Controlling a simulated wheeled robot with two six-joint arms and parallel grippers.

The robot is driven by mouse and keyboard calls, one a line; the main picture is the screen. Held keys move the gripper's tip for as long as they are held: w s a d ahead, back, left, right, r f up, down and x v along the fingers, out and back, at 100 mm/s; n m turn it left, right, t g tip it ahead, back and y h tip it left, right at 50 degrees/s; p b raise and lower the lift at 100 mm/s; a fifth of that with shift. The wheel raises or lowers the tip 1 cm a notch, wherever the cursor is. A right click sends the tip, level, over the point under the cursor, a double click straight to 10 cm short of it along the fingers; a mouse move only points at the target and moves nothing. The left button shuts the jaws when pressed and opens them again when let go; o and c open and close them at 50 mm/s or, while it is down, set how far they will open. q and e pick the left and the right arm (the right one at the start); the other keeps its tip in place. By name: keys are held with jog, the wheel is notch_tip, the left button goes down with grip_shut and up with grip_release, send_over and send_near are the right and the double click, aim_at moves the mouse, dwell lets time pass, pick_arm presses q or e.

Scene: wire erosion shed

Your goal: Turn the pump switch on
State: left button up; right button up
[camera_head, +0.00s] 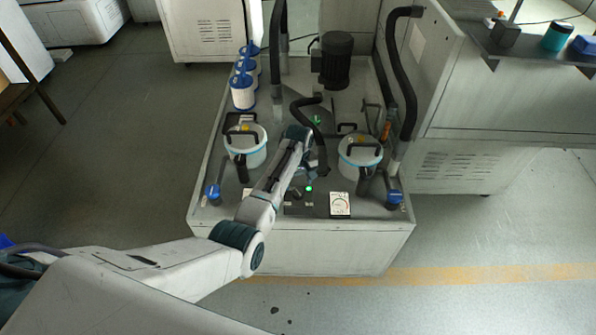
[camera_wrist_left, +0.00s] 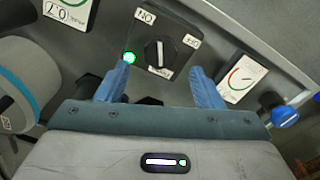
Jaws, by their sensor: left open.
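The pump switch (camera_wrist_left: 160,52) is a black rotary knob with a white line, on the grey panel in the wrist view. An ON label (camera_wrist_left: 145,15) and an OFF label (camera_wrist_left: 191,41) sit beside it, seen turned over. The white line runs roughly up and down in this view; I cannot tell which label it marks. A green lamp (camera_wrist_left: 128,57) is lit beside the knob. My left gripper (camera_wrist_left: 159,82) is open, its blue fingers either side of the knob in the picture and apart from it. In the head view, my left gripper (camera_head: 309,174) is over the panel. My right gripper is not in view.
A dial gauge (camera_wrist_left: 242,78) and a blue-capped valve (camera_wrist_left: 285,113) are right of the switch. Two white canisters (camera_head: 245,150) (camera_head: 360,160), black hoses (camera_head: 401,70) and a motor (camera_head: 336,60) crowd the pump unit (camera_head: 330,247). The floor at left is clear.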

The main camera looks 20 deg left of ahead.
aim_at(298, 192)
pick_arm(q)
notch_tip(298, 192, up, 6)
jog(key=shift+f+b, duration=0.1)
jog(key=shift+b, duration=0.25)
